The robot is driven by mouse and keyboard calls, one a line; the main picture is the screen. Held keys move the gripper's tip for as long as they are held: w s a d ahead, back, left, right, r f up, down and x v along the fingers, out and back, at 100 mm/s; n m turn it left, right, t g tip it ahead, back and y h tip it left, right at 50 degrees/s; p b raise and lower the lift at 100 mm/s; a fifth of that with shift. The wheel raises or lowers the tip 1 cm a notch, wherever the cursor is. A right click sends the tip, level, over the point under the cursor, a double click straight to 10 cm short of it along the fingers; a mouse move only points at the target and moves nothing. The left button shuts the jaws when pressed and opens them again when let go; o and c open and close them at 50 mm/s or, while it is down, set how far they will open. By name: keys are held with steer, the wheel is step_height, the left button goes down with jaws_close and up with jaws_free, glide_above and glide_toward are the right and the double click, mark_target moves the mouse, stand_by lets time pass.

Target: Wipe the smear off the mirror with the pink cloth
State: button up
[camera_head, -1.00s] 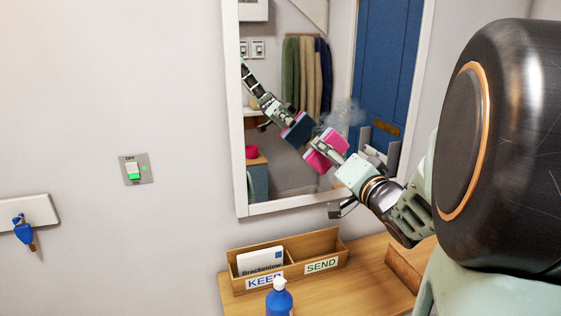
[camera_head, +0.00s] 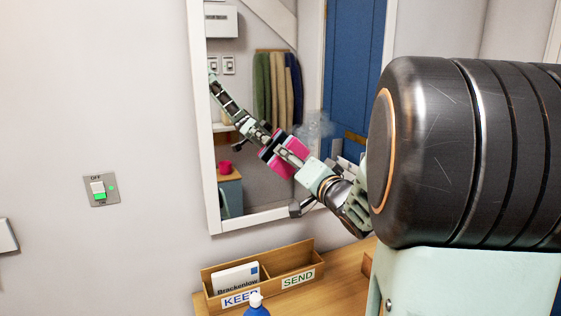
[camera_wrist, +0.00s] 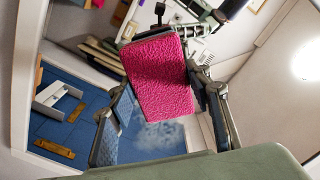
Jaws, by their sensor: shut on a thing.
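The mirror (camera_head: 229,119) hangs on the wall in a white frame. A pale, cloudy smear (camera_head: 315,124) shows on its glass, up and right of the cloth; it also shows in the wrist view (camera_wrist: 160,140). My gripper (camera_head: 297,158) is shut on the pink cloth (camera_head: 282,168), in front of the glass. In the wrist view the textured cloth (camera_wrist: 158,80) fills the space between the fingers, with the smear below it. The cloth and its reflection nearly meet; I cannot tell whether the cloth touches the glass.
A wooden letter tray (camera_head: 281,262) marked KEEP and SEND stands on the wooden top (camera_head: 341,283) below the mirror. A blue pump bottle (camera_head: 257,308) is in front of it. A switch (camera_head: 101,190) is on the wall at left. My arm hides the right side.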

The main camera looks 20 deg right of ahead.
steer(key=shift+w, duration=1)
